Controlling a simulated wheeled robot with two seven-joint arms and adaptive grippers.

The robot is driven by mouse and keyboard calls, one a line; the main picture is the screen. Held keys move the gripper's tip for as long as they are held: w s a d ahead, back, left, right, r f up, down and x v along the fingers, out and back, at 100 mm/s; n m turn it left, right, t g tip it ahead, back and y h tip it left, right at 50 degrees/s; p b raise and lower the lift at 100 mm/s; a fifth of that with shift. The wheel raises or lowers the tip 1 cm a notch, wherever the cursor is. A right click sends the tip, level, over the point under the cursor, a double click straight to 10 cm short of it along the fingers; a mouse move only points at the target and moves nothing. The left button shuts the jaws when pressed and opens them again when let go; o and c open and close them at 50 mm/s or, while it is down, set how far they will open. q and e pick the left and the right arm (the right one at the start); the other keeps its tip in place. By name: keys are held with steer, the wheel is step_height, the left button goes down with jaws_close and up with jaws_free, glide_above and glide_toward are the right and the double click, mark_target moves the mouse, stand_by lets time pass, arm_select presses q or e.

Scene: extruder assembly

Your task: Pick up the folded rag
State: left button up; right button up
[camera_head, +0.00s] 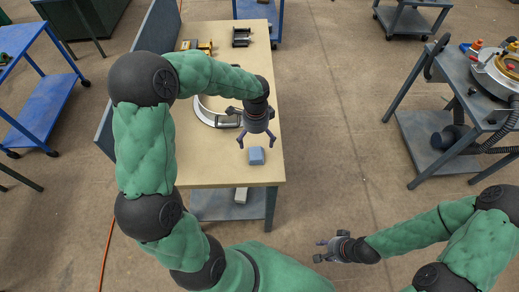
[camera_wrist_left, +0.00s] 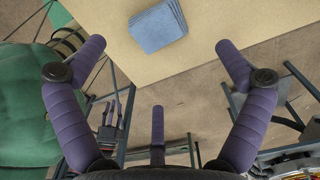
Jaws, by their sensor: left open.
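The folded rag (camera_head: 256,156) is a small blue stack of cloth lying on the tan table top (camera_head: 230,170), close to its front right corner. In the left wrist view the rag (camera_wrist_left: 158,26) shows at the top middle, beyond the fingertips. My left gripper (camera_head: 257,141) is over the table just behind the rag, fingers spread and empty. Its purple fingers (camera_wrist_left: 160,60) are wide apart in the left wrist view. My right gripper (camera_head: 325,251) is off to the right of the table, over the floor, with nothing seen in it; its finger opening is too small to judge.
A silver ring-shaped part (camera_head: 207,115) lies on the table left of my left gripper. Black and yellow items (camera_head: 205,47) and a black part (camera_head: 241,37) stand farther back. A grey cart (camera_head: 450,125) with machinery is at the right. Floor between is clear.

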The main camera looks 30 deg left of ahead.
mark_target(256, 152)
arm_select(q)
steer(key=f, duration=0.4)
steer(key=shift+s+b, duration=0.25)
steer(key=shift+b, duration=0.15)
steer(key=shift+w+f, duration=0.1)
steer(key=shift+f, duration=0.65)
step_height(256, 152, down, 4)
steer(key=shift+w+f+b, duration=0.1)
steer(key=shift+b, duration=0.75)
steer(key=c, duration=1.3)
